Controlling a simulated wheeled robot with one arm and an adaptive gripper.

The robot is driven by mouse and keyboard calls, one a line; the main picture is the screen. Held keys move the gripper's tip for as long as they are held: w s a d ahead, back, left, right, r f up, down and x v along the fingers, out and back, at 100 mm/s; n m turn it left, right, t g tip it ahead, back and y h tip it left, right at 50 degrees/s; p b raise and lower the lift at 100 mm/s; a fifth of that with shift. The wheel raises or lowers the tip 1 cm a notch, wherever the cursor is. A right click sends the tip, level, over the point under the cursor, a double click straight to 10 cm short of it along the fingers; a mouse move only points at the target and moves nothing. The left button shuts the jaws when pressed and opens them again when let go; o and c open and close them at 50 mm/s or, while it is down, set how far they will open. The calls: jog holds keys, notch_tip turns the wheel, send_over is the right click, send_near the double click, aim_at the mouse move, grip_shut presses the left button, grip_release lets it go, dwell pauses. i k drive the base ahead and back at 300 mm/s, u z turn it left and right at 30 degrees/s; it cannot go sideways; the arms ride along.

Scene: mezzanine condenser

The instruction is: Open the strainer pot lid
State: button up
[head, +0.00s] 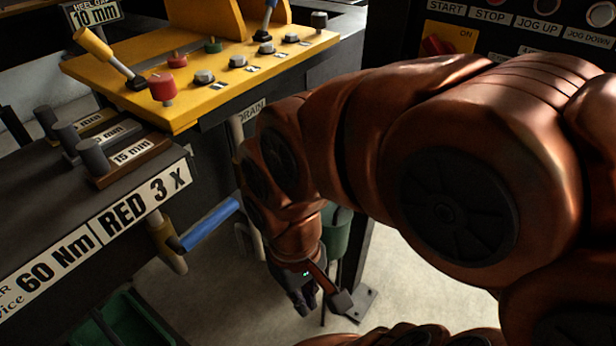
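My gripper (322,304) hangs low in the lower middle of the head view, pointing down, below the yellow panel. Its dark fingers are spread apart and nothing shows between them. A dark green round vessel (335,236) shows partly behind my wrist, next to a dark post; it may be the strainer pot, but I cannot tell. Its top is mostly hidden by my arm and no lid can be made out. My gripper is below and in front of it in the picture, with no visible contact.
A blue lever handle (211,224) juts from a pipe left of my wrist. The yellow control panel (205,80) with knobs and levers overhangs above. A dark bench (60,200) with pegs fills the left. A green bin (125,318) sits low left. Floor around my gripper is partly clear.

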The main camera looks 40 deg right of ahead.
aim_at(334, 217)
jog(key=k, duration=0.5)
jog(key=u, duration=0.8)
jog(key=i, duration=0.9)
jog(key=z, duration=1.9)
